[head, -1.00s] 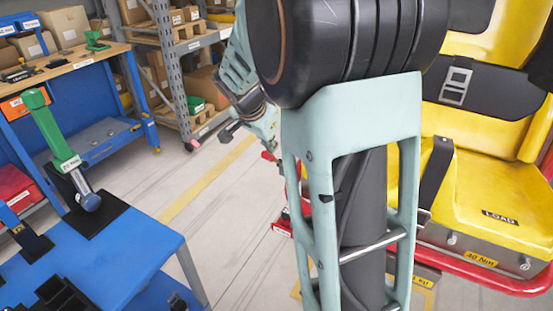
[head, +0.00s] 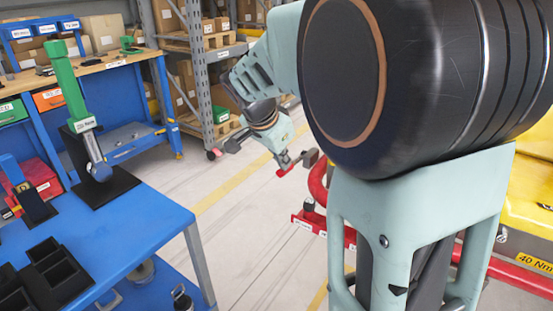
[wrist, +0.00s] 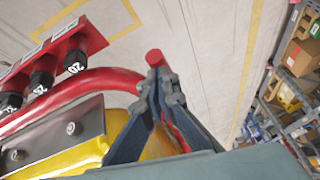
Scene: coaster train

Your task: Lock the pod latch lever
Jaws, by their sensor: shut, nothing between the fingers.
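My gripper (wrist: 160,84) is shut, its two dark fingers meeting at grey tips in the wrist view. A short red rounded end (wrist: 155,58) shows just beyond the fingertips, and a thin red strip shows between the fingers. This may be the latch lever, but I cannot tell for sure. Whether the tips touch it is also unclear. In the head view my gripper is small, past my arm, with a red piece (head: 287,171) by its tips. The yellow pod (wrist: 70,150) with its curved red tube (wrist: 105,78) lies left of the fingers; the lever's mounting is hidden.
A red holder (wrist: 78,42) with black numbered sockets is left of my gripper. A blue table (head: 125,235) with a green-handled torque wrench (head: 75,100) stands at left. Shelves (head: 205,80) stand behind. Open floor (head: 250,240) lies between the table and the pod.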

